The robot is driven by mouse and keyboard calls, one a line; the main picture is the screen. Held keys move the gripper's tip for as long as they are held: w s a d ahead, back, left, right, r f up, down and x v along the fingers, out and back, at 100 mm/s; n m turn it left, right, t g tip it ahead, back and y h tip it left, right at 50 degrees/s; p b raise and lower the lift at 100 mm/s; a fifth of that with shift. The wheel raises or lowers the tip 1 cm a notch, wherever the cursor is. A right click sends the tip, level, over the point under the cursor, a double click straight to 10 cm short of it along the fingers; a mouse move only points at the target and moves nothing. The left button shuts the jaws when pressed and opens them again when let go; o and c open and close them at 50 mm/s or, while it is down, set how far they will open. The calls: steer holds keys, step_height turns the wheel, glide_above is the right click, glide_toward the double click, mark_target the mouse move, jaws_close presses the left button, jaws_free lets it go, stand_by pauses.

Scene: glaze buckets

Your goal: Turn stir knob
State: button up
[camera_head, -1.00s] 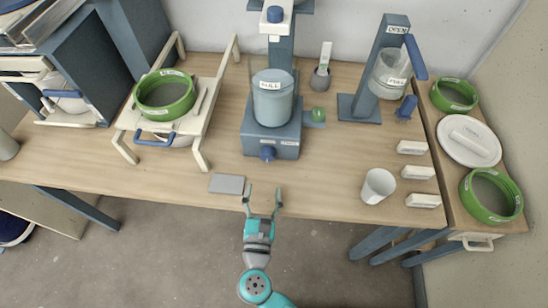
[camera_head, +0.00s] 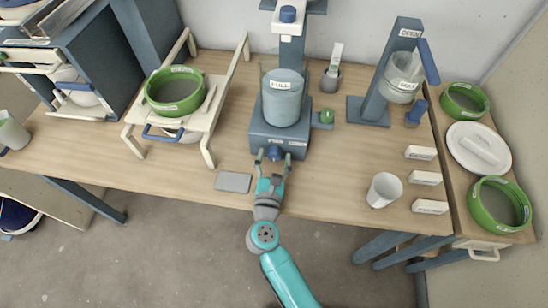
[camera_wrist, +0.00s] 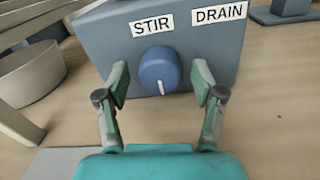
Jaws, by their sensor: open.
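The stir knob (camera_wrist: 159,70) is a round blue dial with a white pointer line, on the front of a blue-grey stirrer base (camera_head: 259,137). In the wrist view the line points down and slightly right. A "STIR" label (camera_wrist: 152,24) is above the knob and a "DRAIN" label (camera_wrist: 219,15) is to its right. My gripper (camera_wrist: 160,82) is open, with one finger on each side of the knob and a gap on both sides. In the head view my gripper (camera_head: 271,160) is at the knob (camera_head: 275,153), in front of the base.
A bucket (camera_head: 282,98) labelled "FULL" stands on the base. A green knob (camera_head: 326,116) sticks out at its right. A flat grey plate (camera_head: 233,182) lies at the table's front edge. A white cup (camera_head: 384,189) stands to the right. Bare table lies between them.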

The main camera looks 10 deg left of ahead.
steer(key=shift+c, duration=0.3)
steer(key=c, duration=1.1)
steer(key=shift+n, duration=0.3)
steer(key=n, duration=1.7)
steer(key=shift+r+n+h, duration=0.1)
steer(key=shift+n+h, duration=0.2)
steer(key=shift+n, duration=0.1)
steer(key=n, duration=0.5)
steer(key=shift+n, duration=0.4)
